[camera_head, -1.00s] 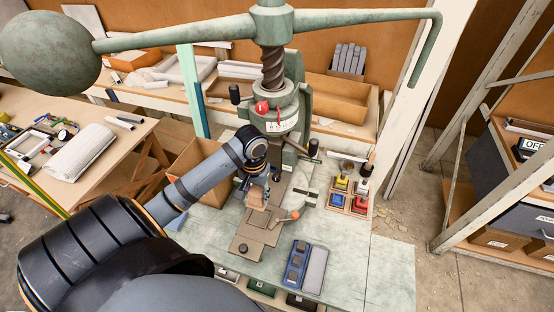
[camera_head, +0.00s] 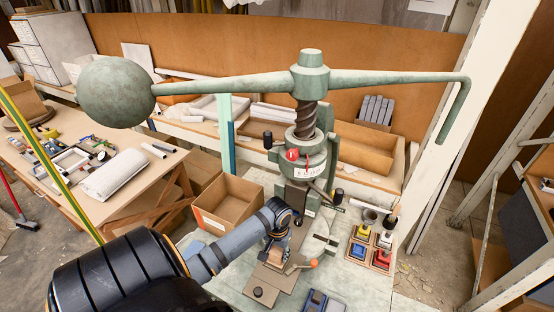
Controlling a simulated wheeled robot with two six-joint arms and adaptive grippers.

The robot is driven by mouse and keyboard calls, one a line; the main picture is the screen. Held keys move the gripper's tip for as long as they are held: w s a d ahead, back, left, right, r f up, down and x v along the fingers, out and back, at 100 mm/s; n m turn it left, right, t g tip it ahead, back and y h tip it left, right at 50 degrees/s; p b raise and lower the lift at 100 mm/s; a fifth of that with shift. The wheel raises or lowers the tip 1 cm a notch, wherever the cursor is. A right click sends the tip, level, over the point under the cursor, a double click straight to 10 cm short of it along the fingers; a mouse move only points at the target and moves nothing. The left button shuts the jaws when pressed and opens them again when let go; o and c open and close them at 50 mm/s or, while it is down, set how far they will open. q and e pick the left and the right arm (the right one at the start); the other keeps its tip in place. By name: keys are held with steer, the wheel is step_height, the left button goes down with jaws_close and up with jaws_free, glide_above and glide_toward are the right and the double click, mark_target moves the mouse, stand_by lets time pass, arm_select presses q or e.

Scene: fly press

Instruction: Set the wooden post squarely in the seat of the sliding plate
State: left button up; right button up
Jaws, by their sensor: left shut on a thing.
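My left gripper (camera_head: 277,243) reaches in from the left and points down in front of the green fly press. It is shut on the wooden post (camera_head: 276,256), a small tan piece partly hidden by the fingers. The post is over or on the far part of the brown sliding plate (camera_head: 272,279), which has a dark knob (camera_head: 258,292) at its near end. The seat is hidden, and I cannot tell whether the post touches it or is square. My right gripper is not in view.
The press ram (camera_head: 305,157) with a red tag hangs just behind the gripper. An orange-tipped lever (camera_head: 313,262) is right of the plate. An open cardboard box (camera_head: 228,203) stands left. A tray of coloured blocks (camera_head: 369,250) sits at the right.

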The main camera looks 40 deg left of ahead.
mark_target(278, 249)
arm_select(q)
steer(key=o, duration=0.9)
steer(key=shift+s+f, duration=0.15)
steer(key=shift+s, duration=0.05)
steer(key=shift+o, duration=1.2)
steer(key=shift+w, duration=0.1)
steer(key=shift+o, duration=0.7)
steer(key=shift+w+f, duration=0.1)
step_height(278, 249, up, 12)
steer(key=b, duration=0.2)
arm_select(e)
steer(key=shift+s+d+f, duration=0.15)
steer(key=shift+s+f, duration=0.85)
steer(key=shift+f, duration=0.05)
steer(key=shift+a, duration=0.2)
